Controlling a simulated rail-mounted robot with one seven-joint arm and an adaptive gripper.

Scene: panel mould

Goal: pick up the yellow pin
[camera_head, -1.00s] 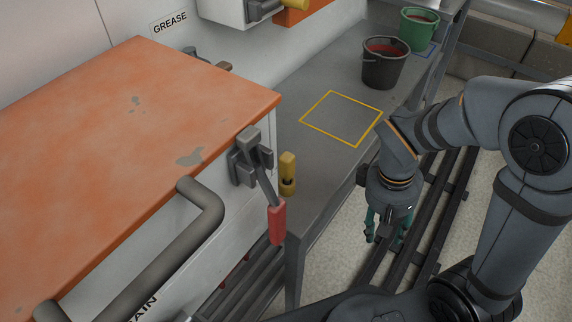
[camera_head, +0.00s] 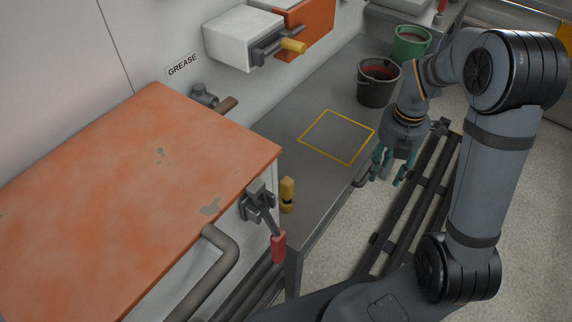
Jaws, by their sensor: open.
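A small upright yellow piece (camera_head: 287,195) with a dark notch stands at the near left of the grey bench, beside the red-handled lever; it looks like the yellow pin. Another yellow piece, a short rod (camera_head: 293,46), sticks out sideways from the dark fitting on the white wall box. My gripper (camera_head: 390,172) hangs with its teal fingers pointing down and apart, empty, by the bench's right edge. It is well to the right of the upright yellow piece and touches neither yellow piece.
The red-handled lever (camera_head: 278,246) is on the side of the orange-topped mould (camera_head: 110,190), close to the upright yellow piece. A yellow-outlined square (camera_head: 316,124) on the bench is empty. A black bucket (camera_head: 377,88) and a green bucket (camera_head: 411,46) stand behind. Dark rails (camera_head: 408,205) run along the floor.

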